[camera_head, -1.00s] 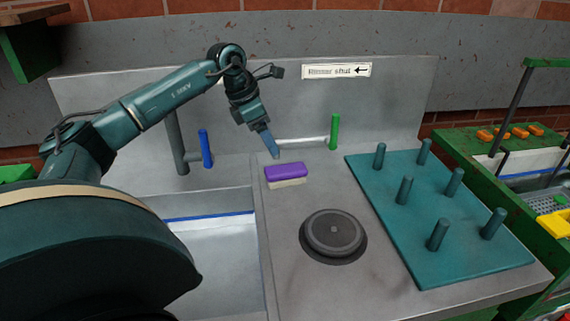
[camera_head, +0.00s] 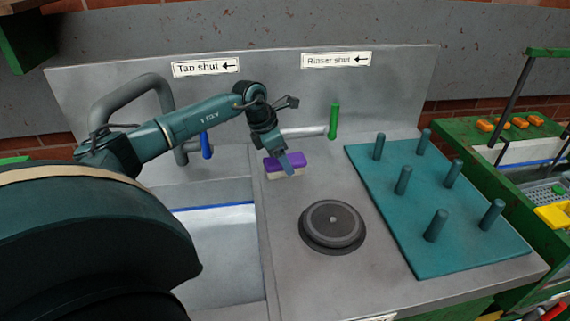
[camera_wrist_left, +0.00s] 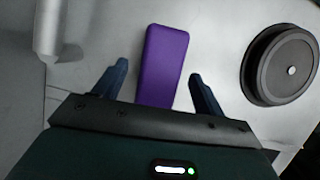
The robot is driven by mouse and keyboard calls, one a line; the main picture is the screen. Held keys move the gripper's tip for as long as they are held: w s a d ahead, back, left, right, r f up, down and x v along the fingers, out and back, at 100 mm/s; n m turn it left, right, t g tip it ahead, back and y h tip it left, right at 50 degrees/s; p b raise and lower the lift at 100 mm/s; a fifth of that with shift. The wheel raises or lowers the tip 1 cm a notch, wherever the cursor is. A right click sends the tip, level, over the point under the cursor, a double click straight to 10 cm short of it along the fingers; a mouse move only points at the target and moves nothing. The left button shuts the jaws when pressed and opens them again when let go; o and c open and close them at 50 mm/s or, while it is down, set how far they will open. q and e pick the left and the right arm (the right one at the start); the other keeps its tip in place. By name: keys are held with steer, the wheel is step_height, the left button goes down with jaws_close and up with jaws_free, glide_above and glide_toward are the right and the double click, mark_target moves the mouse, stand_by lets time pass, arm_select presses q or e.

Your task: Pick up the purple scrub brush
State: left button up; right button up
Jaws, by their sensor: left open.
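The purple scrub brush (camera_head: 271,164) lies on the grey counter beside the sink, purple back up with pale bristles below. In the head view my left gripper (camera_head: 287,166) is over the brush and hides part of it. In the left wrist view the brush (camera_wrist_left: 163,60) runs lengthwise between the two blue fingers of my left gripper (camera_wrist_left: 158,72), which are open with a gap on each side. Whether the fingertips reach down beside the brush I cannot tell. My right gripper is not in view.
A round dark disc (camera_head: 332,226) sits on the counter in front of the brush. A teal peg board (camera_head: 440,250) stands to the right. The sink (camera_head: 220,255) is at left. A green-handled rinser lever (camera_head: 334,120) and a blue-handled tap lever (camera_head: 207,146) are behind.

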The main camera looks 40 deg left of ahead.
arm_select(q)
steer(key=shift+x, duration=0.85)
steer(key=shift+f, duration=0.25)
steer(key=c, duration=1.1)
steer(key=shift+r, duration=0.1)
